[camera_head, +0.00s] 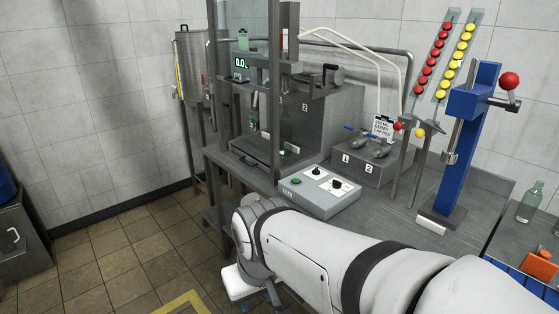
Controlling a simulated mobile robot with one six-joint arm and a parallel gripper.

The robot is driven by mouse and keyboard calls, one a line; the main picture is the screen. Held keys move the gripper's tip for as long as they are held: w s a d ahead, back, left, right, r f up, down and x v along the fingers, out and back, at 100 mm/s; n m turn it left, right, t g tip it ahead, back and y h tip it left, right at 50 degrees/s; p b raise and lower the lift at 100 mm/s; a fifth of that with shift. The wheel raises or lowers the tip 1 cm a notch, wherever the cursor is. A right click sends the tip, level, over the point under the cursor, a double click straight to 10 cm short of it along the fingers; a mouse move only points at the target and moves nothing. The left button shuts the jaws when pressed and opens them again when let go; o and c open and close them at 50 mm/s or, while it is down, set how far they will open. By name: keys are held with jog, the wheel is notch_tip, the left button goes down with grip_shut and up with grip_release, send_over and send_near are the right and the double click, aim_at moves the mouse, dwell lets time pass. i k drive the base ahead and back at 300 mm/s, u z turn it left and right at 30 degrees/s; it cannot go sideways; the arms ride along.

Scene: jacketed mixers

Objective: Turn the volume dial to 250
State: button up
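A light grey control box (322,205) sits on the grey bench, in front of the glass-shielded machine. Its sloped top has two black dials, one at the back left (316,171) and one nearer the right (337,184), plus a green button (296,181). The markings are too small to read, so I cannot tell which dial is for volume or what it is set to. My white arm crosses the foreground below the box, apart from the dials. Its end bends down at the lower middle, where a dark part of my gripper (274,294) seems to show. Its fingers cannot be made out.
Behind the box stands a machine with a glass shield and a green display (241,63). To its right are a valve block (368,165) and a blue press stand (468,140) with a red knob. A glass bottle (530,202) stands far right. Floor at left is clear.

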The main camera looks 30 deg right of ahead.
aim_at(337, 184)
jog(key=z, duration=0.3)
jog(key=i, duration=0.6)
jog(key=z, duration=0.35)
jog(key=k, duration=0.75)
jog(key=z, duration=0.2)
jog(key=i, duration=0.75)
jog(key=u, duration=0.05)
